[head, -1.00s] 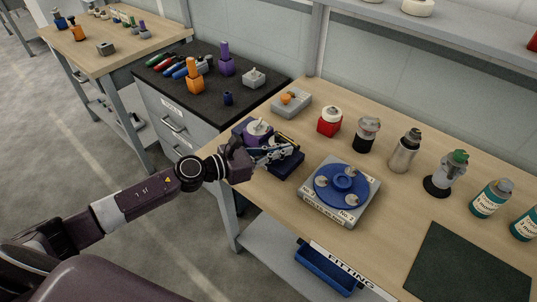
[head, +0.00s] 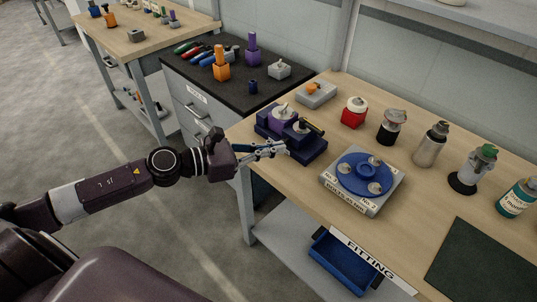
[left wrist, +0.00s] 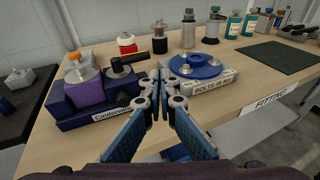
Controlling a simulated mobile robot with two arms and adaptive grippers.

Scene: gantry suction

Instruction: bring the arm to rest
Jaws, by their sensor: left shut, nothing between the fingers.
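My left arm comes in from the left in the head view. Its gripper (head: 284,147) is at the left edge of the wooden bench (head: 300,190), just in front of the dark purple fixture (head: 308,151). In the left wrist view the two blue-padded fingers (left wrist: 163,76) run together toward their tips, with nothing between them. The fixture, with a purple block (left wrist: 84,92), a round metal disc and a black handle (left wrist: 128,60), stands to the left of the fingers there. My right gripper is in neither view.
A grey box with a blue turntable (head: 352,172) stands right of the gripper. Behind are a red jar (head: 353,114) and several bottles. A dark mat (head: 475,262) lies at the right. A black-topped cabinet (head: 190,62) stands behind left. A blue bin (head: 345,265) is below the bench.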

